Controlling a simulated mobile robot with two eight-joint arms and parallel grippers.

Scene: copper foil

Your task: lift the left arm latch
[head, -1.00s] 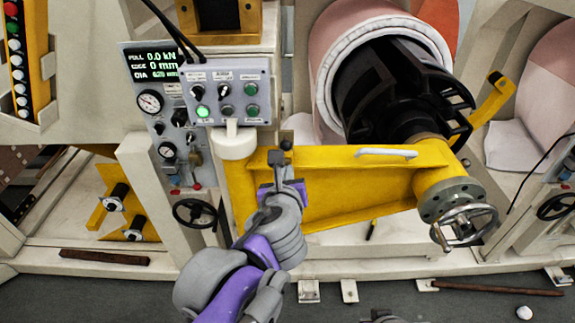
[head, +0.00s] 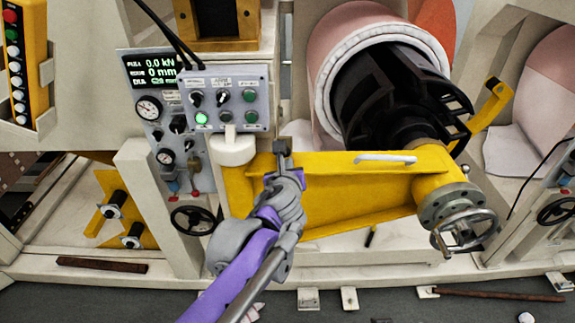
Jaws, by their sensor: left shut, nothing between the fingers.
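The yellow arm (head: 335,200) runs across the middle of the head view, from the white post to the roll's hub. The latch (head: 281,146) is a small dark grey piece at the arm's top left end, partly hidden by my gripper. My left gripper (head: 284,165) reaches up from below, with its tip at or just under the latch. It is shut with nothing held. I cannot tell whether it touches the latch. My right gripper is not in view.
A grey control box (head: 226,97) with knobs and a lit green button is above left of the latch. A white handle (head: 386,158) sits on top of the arm. A handwheel (head: 466,230) is at its right end. The pink roll (head: 335,60) stands behind.

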